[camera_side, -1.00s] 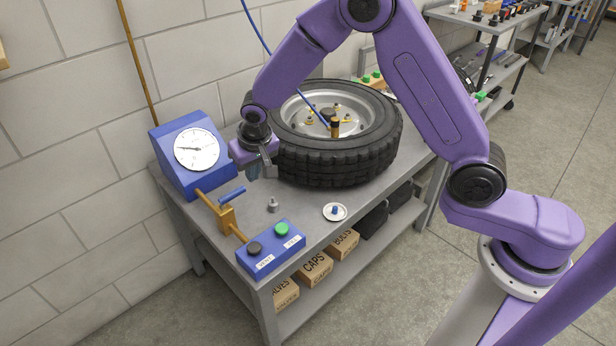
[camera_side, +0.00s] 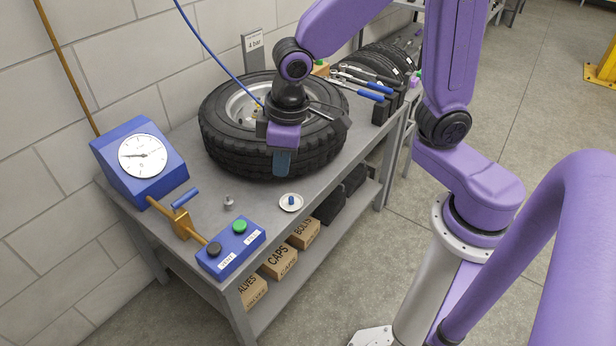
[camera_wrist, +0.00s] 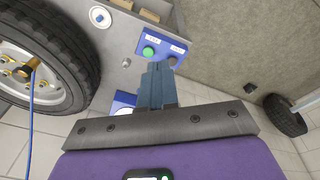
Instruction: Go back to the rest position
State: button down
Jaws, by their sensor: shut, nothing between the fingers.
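My gripper (camera_side: 282,161) is in front of the near side of the tyre in the side view, pointing down, above the grey bench. Its blue-grey fingers are together with nothing between them. In the wrist view my gripper (camera_wrist: 156,72) shows shut and empty, its fingers overlapping the view of the blue button box (camera_wrist: 163,45). The tyre on its silver wheel (camera_side: 222,135) lies flat on the bench; my wrist hides part of its right side. A blue hose runs to the wheel's hub area.
The grey bench (camera_side: 190,140) holds a blue gauge (camera_side: 140,160), a brass valve with a blue handle (camera_side: 182,222), the button box (camera_side: 232,248), a small metal cap (camera_side: 229,202) and a white dish (camera_side: 291,203). Cardboard boxes (camera_side: 278,262) sit on the lower shelf. Open floor lies to the right.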

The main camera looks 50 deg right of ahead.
jog(key=s+d+r+n, duration=0.1)
jog(key=s+d+n, duration=0.2)
jog(key=s, duration=0.5)
jog(key=s+d+r+n+g, duration=0.1)
jog(key=s+d+n, duration=0.1)
jog(key=s+d, duration=0.4)
jog(key=s, duration=0.2)
jog(key=shift+s+n, duration=0.4)
